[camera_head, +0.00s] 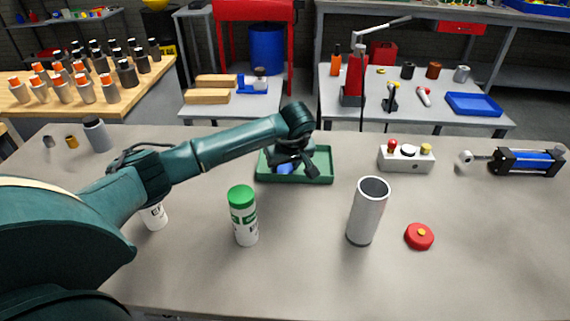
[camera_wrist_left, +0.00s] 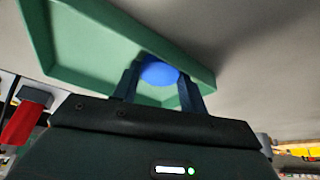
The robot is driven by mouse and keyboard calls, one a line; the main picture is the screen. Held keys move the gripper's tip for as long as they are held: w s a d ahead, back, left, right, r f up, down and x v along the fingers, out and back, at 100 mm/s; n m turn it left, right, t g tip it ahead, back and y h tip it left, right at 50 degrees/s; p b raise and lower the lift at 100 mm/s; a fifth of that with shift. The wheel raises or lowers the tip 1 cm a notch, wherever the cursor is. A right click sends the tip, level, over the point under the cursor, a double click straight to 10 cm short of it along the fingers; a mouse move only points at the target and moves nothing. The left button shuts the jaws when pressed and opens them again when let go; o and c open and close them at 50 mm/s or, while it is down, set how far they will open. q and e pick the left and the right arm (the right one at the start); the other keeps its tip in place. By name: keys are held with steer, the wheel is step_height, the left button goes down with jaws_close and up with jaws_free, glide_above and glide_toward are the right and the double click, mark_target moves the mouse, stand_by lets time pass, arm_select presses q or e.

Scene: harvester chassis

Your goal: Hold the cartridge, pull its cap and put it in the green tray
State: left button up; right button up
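My left gripper (camera_head: 286,166) reaches over the green tray (camera_head: 325,177) at the middle of the table. In the left wrist view its two fingers (camera_wrist_left: 160,84) stand on either side of a blue round cap (camera_wrist_left: 160,70) and appear to touch it. The cap also shows small and blue in the head view (camera_head: 286,170); whether it touches the tray floor I cannot tell. A white container (camera_head: 154,217) with dark lettering stands partly behind my left arm, its top hidden. A white container with a green cap (camera_head: 243,215) stands upright in front. My right gripper is not in view.
An open grey cylinder (camera_head: 366,213) and a red disc (camera_head: 419,236) stand right of centre. A button box (camera_head: 405,158) and a blue-black cylinder (camera_head: 528,161) lie behind them. A grey bottle (camera_head: 97,135) stands at the left. The front right of the table is clear.

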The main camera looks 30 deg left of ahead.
arm_select(q)
steer(key=shift+o, duration=0.8)
steer(key=shift+r, duration=0.1)
steer(key=shift+r, duration=0.2)
steer(key=v, duration=1.1)
steer(key=shift+r, duration=0.35)
steer(key=shift+s+d+f, duration=0.1)
steer(key=shift+s+d, duration=0.05)
steer(key=shift+s, duration=0.1)
